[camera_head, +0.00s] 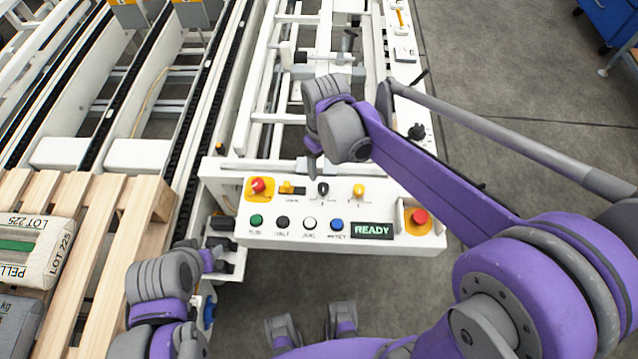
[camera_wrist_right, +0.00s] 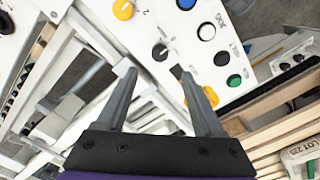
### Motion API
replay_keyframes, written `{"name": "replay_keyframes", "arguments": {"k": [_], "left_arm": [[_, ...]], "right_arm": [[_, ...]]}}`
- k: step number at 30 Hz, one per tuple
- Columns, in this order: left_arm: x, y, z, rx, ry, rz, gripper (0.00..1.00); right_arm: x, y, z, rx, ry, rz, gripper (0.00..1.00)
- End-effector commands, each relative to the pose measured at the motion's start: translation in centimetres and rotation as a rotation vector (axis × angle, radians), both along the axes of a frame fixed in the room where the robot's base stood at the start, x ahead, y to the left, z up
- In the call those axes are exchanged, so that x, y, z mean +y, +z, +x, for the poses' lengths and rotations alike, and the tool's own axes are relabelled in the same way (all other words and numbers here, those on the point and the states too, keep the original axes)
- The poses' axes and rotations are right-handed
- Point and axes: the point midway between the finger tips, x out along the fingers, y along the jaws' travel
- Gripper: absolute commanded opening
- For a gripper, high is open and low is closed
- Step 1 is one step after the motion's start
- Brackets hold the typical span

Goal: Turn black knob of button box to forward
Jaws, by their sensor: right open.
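The white button box (camera_head: 300,212) has a black knob (camera_head: 322,188) in its upper row, between a yellow switch (camera_head: 287,187) and a yellow knob (camera_head: 359,190). My right gripper (camera_head: 313,166) is just behind and above the black knob. In the right wrist view, the open right gripper (camera_wrist_right: 157,74) has its fingers spread, and the black knob (camera_wrist_right: 160,51) shows just beyond the gap between the fingertips, apparently not gripped. My left gripper (camera_head: 212,259) is low at the left, beside the box; its jaws are too small to read.
The box also bears a red button (camera_head: 258,185), a green button (camera_head: 256,220), a blue button (camera_head: 336,225), a READY display (camera_head: 371,230) and a second red button (camera_head: 419,217). A wooden pallet (camera_head: 115,240) with sacks (camera_head: 38,248) stands at the left.

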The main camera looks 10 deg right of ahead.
Motion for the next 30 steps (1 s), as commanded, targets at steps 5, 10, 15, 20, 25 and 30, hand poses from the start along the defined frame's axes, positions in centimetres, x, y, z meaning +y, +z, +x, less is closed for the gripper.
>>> {"name": "replay_keyframes", "arguments": {"k": [5,10,15,20,25,30], "left_arm": [[0.0,-0.5,-0.1,0.002,0.000,0.000,0.50],[0.0,-0.8,-0.2,0.004,0.000,0.000,0.50],[0.0,-1.1,-0.2,0.004,0.000,0.000,0.50],[0.0,-1.1,-0.3,0.005,0.000,0.000,0.50],[0.0,-1.1,-0.2,0.005,0.000,0.000,0.50],[0.0,-1.1,-0.2,0.005,0.000,0.000,0.50]], "right_arm": [[0.0,-3.4,0.0,-0.001,-0.001,0.000,0.69],[0.0,-6.6,0.0,-0.001,-0.002,0.000,0.69],[0.0,-8.7,0.0,-0.001,-0.002,0.000,0.69],[-0.1,-9.5,0.0,-0.002,-0.002,0.001,0.69],[0.0,-9.6,0.0,-0.002,-0.002,0.001,0.69],[0.0,-9.6,0.0,-0.002,-0.002,0.001,0.55]]}}
